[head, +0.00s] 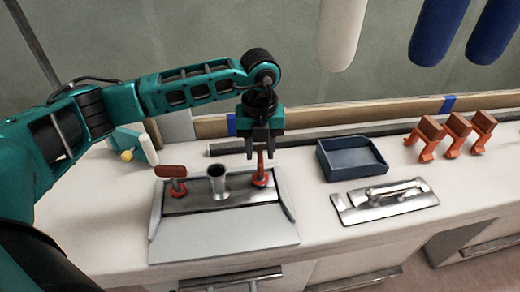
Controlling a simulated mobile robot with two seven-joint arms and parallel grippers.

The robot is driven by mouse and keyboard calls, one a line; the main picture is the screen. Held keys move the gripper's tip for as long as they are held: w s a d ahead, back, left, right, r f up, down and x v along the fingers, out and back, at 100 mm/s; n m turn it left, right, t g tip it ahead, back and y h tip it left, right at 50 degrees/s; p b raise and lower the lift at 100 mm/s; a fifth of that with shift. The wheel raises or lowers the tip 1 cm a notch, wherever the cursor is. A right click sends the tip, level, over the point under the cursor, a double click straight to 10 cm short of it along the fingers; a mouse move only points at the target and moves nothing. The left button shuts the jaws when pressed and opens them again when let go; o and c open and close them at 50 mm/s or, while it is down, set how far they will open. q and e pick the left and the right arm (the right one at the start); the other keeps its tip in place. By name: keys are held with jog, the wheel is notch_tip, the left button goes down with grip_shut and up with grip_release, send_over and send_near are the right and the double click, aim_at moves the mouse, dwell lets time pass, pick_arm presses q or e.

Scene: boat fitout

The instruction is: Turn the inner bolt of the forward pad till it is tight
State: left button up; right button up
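A steel plate (222,199) lies on a pale grey tray-like base (222,235) on the counter. A red-handled bolt (260,178) stands at the plate's right end, its handle upright. A second red-handled bolt (177,187) stands at the left end, its handle lying sideways. A flared steel tube (218,184) stands between them. My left gripper (262,154) points down directly over the right bolt. Its fingers are apart, with the top of the red handle between or just behind them; contact cannot be told. My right gripper is out of view. No label shows which pad is forward.
A dark blue tray (351,158) and a flat steel plate with a handle-like cleat (388,200) lie to the right. Several orange clamps (459,134) stand farther right. A white and teal item (135,145) with a yellow knob is at the left. Fenders (340,35) hang above.

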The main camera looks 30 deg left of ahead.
pick_arm(q)
jog(key=shift+f, duration=0.25)
grip_shut()
